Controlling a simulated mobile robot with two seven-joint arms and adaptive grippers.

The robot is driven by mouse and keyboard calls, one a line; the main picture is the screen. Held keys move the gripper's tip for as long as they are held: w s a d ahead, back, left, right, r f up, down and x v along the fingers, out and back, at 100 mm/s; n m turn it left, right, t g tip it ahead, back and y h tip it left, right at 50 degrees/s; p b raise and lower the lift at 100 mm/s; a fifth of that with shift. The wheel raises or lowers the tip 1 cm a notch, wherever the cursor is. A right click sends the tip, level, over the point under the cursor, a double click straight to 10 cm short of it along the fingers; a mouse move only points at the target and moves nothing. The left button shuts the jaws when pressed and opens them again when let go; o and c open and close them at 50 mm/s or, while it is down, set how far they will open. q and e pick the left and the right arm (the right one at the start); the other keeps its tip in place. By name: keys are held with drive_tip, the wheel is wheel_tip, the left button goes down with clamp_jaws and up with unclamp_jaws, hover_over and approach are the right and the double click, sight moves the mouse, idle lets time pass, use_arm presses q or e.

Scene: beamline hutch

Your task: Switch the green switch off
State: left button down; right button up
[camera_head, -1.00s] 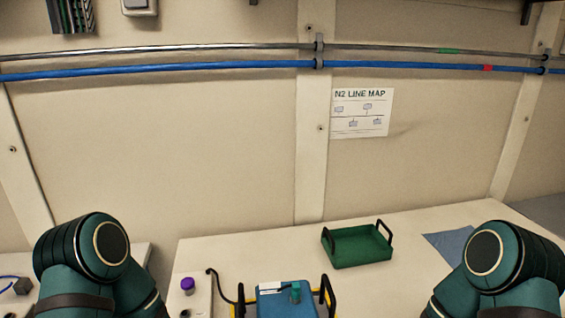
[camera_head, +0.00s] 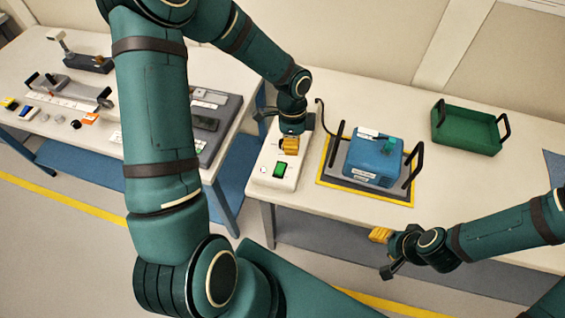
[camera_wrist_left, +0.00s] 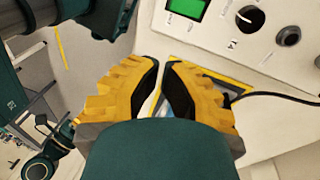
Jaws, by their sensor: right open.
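The green switch (camera_head: 280,169) sits at the front of a white control box (camera_head: 266,184) near the left end of the table. It also shows, lit green, at the top of the left wrist view (camera_wrist_left: 187,8). My left gripper (camera_head: 291,146) is over the box, just behind the switch in the head view. Its yellow fingers (camera_wrist_left: 163,68) are close together with a narrow gap between the tips, and no object shows between them. My right gripper (camera_head: 380,235) is open and empty in front of the table, well away from the box.
Beside the box, a blue case (camera_head: 374,159) stands on a yellow-edged mat with black handles (camera_head: 337,141). A green tray (camera_head: 465,131) is further right. Dark knobs (camera_wrist_left: 250,18) share the box with the switch. A second table (camera_head: 55,60) with equipment stands left.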

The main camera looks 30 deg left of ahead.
sight(282, 174)
use_arm(q)
drive_tip(key=shift+m+y, duration=0.4)
drive_tip(key=shift+m, duration=0.2)
drive_tip(key=f, duration=0.3)
drive_tip(key=s+a+f, duration=0.1)
drive_tip(key=f, duration=0.3)
drive_tip(key=s+a+f+b, duration=0.1)
drive_tip(key=f, duration=0.3)
drive_tip(key=shift+s+f, duration=0.1)
drive_tip(key=shift+f, duration=0.1)
